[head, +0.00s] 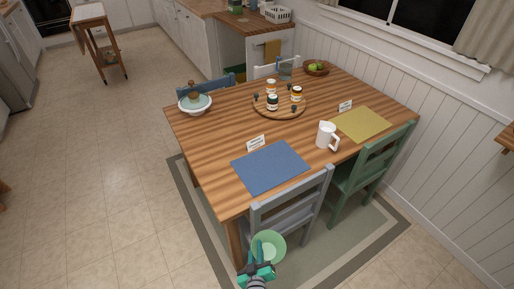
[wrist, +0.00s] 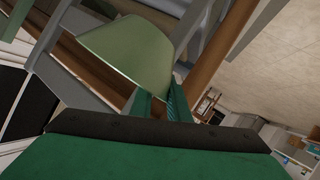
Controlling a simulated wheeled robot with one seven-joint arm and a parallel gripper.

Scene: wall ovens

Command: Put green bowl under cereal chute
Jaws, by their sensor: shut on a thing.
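My gripper (head: 262,255) is at the bottom of the head view, with its teal fingers shut on the rim of a light green bowl (head: 272,241). The bowl is held in front of the table's near end, beside the grey chair. In the wrist view the green bowl (wrist: 128,56) fills the upper middle, and the teal fingers (wrist: 160,104) pinch its edge. I see no cereal chute in either view.
A wooden table (head: 222,137) stands just ahead, with a blue mat (head: 270,167), a yellow mat (head: 360,124), a white mug (head: 326,135) and a round tray of jars (head: 262,107). A grey chair (head: 290,208) and a green chair (head: 370,165) stand close. Open floor (head: 95,150) lies left.

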